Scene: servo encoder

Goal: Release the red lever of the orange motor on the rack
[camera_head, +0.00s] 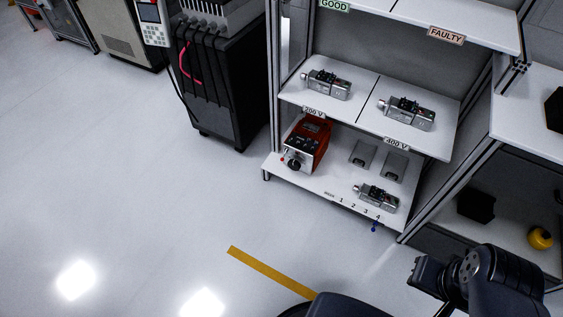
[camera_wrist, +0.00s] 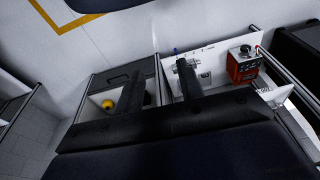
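The orange motor (camera_head: 310,140) sits on the rack's lowest shelf at its left end, with a dark front panel and a black round knob facing out. A small red spot by its left front (camera_head: 283,159) may be the red lever; it is too small to be sure. In the wrist view the orange motor (camera_wrist: 241,68) is at the upper right, with a small red bit near its top. My gripper (camera_wrist: 161,85) shows two dark fingers, apart, with nothing held between them. It is well away from the motor. In the head view my dark arm is at the lower right.
Grey metal motors stand on the middle shelf (camera_head: 368,84) under GOOD and FAULTY labels. Another (camera_head: 376,198) is on the lowest shelf, right of the orange motor. A black cabinet (camera_head: 226,88) stands left of the rack. A yellow object (camera_head: 540,238) is at right. Floor in front is clear.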

